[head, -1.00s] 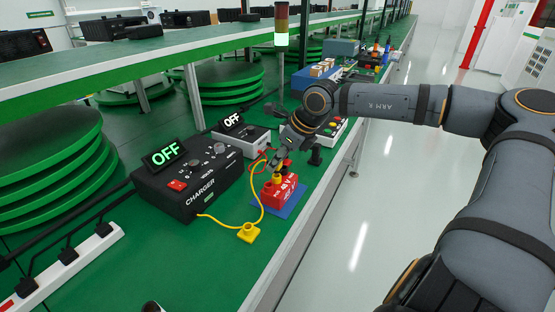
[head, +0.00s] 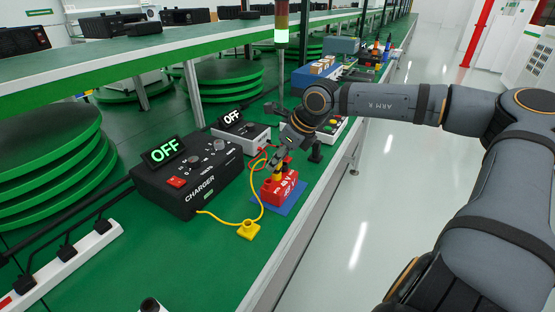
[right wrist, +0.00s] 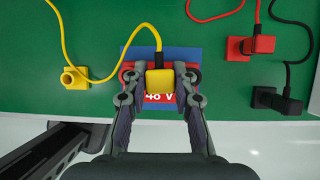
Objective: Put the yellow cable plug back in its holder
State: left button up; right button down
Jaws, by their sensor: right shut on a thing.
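The yellow plug (right wrist: 161,82) is between the fingertips of my right gripper (right wrist: 160,74) in the right wrist view. In the head view my right gripper (head: 278,168) points down at the plug (head: 277,178), over the red 48 V battery (head: 283,188). The plug is at the top of the battery; I cannot tell how deep it sits. A yellow cable (head: 263,206) runs from the plug toward the charger. The yellow holder (head: 249,230) stands empty on the green bench, left of the battery in the right wrist view (right wrist: 74,78). My left gripper is not seen.
The black charger (head: 190,180) reads OFF and stands left of the battery. A blue mat (head: 292,205) lies under the battery. Red (right wrist: 263,44) and black (right wrist: 287,102) plugs are at the right in the right wrist view. The bench in front of the holder is clear.

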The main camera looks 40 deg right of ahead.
jog(key=shift+f, duration=0.45)
dwell(0.7)
jog(key=c, duration=1)
grip_release()
jog(key=shift+b, duration=0.3)
